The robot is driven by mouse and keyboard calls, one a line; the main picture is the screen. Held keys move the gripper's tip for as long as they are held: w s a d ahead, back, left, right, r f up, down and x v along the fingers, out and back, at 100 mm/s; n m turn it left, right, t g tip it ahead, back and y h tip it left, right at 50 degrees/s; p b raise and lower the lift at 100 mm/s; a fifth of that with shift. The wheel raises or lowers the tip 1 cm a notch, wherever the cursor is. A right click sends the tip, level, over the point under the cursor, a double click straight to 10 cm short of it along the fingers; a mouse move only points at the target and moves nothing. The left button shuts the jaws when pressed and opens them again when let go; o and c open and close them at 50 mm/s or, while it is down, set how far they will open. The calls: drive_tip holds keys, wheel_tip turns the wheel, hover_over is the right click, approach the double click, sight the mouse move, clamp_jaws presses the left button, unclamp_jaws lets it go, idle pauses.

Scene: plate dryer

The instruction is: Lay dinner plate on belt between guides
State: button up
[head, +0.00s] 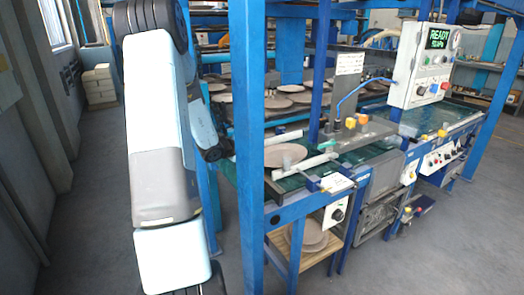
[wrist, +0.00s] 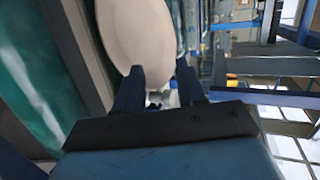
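A round beige-brown dinner plate (head: 285,155) lies on the green belt (head: 262,184), with a white guide bar (head: 284,138) behind it and another white guide bar (head: 312,163) in front. It appears to lie between them. My gripper (head: 222,152) is left of the plate, partly behind the blue post. In the wrist view my gripper (wrist: 162,78) has its two dark fingers apart, with a clear gap between them. A pale plate (wrist: 138,35) is beyond the fingertips, its near rim by the left finger. I cannot tell whether they touch.
A blue upright post (head: 250,140) stands between my arm and the plate. More plates (head: 290,88) lie further back on the machine. A shelf below holds stacked plates (head: 310,236). A control box (head: 425,65) reads READY. The floor in front is free.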

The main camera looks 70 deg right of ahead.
drive_tip(key=shift+v, duration=2.15)
